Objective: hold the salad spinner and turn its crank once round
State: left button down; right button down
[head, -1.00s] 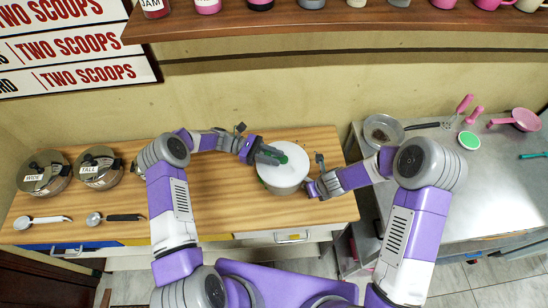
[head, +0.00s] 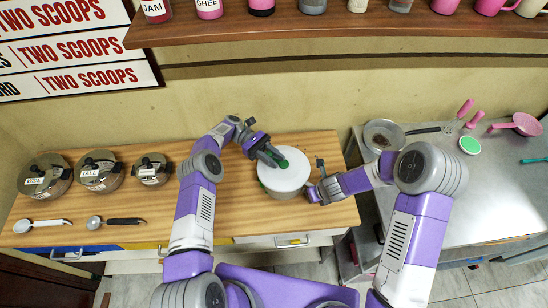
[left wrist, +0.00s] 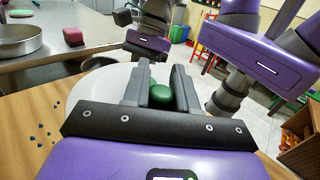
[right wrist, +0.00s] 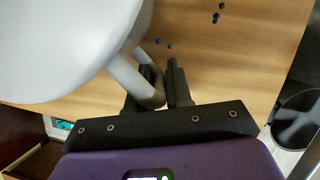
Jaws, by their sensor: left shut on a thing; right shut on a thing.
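The salad spinner (head: 290,178) stands upright on the wooden counter, with a round white lid and a green crank knob (left wrist: 161,96) on top. My left gripper (head: 274,158) reaches in from the back left over the lid. Its fingers are closed around the green knob, which shows between them in the left wrist view. My right gripper (head: 314,192) is at the spinner's right side. In the right wrist view it is shut on the grey loop handle (right wrist: 152,88) beside the white lid (right wrist: 65,40). The fingers partly hide the knob and the handle.
Labelled lidded pots (head: 98,172) and two scoops (head: 115,220) stand or lie on the left of the wooden counter (head: 225,215). Small blue bits (right wrist: 217,15) lie near the spinner.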

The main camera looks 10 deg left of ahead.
dwell(0.3)
pick_arm(q)
jog(key=c, duration=1)
grip_release()
jog(key=shift+r, duration=0.15)
notch_tip(320, 180, up, 10)
jog(key=shift+f, duration=0.1)
jog(key=shift+o, duration=0.2)
